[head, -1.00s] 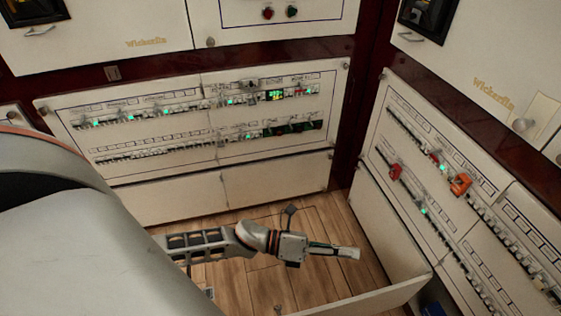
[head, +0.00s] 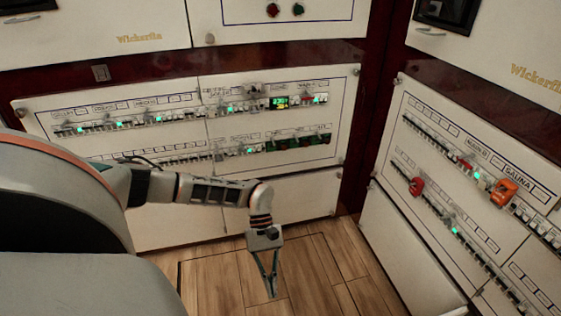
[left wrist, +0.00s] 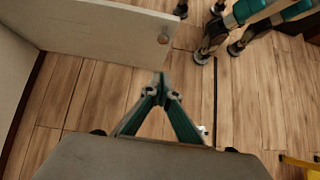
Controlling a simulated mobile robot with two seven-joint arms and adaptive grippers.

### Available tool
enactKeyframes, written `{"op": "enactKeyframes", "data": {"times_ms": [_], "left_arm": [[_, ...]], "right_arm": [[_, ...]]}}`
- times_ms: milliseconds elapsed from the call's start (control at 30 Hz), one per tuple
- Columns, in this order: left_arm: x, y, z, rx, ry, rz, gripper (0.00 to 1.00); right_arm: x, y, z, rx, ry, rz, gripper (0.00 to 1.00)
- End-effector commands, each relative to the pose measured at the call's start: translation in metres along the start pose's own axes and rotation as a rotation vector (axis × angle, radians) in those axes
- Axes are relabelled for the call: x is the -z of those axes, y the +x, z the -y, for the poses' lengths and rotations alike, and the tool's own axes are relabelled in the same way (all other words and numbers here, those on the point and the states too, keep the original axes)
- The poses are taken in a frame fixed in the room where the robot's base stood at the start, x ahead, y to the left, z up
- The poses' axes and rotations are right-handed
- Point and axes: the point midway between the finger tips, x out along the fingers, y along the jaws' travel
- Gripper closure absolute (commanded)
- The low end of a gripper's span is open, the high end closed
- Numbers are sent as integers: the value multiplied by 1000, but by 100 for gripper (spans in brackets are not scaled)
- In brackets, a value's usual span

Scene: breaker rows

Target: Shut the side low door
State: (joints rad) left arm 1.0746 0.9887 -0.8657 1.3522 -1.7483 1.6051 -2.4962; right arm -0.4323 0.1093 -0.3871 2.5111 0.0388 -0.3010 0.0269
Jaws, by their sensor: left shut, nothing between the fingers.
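My left gripper (head: 271,290) is shut and empty, pointing down above the floor, left of the right-hand cabinet. In the left wrist view its fingertips (left wrist: 160,80) meet just below the knob in the picture, apart from the door. My right gripper is out of view.
The right-hand cabinet (head: 400,250) and the back breaker panel (head: 170,108) border the floor corner. Teal-and-black wheeled legs (left wrist: 212,38) stand to the right of the door. A yellow item (left wrist: 298,165) shows at the lower right. Bare floor (left wrist: 75,100) surrounds the gripper.

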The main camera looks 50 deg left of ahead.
Motion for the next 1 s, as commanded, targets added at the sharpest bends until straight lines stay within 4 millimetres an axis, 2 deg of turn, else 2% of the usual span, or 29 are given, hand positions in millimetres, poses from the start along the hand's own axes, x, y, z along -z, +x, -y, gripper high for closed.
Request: {"op": "enactKeyframes", "data": {"times_ms": [500, 700, 1000], "left_arm": [[-2, 98, 0, 0, -3, 8, 100], [-24, 113, -2, -4, 1, 5, 100], [-31, 121, -1, -3, -2, 3, 100]], "right_arm": [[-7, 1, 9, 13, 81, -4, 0], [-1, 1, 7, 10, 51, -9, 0], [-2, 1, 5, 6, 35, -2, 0]]}}
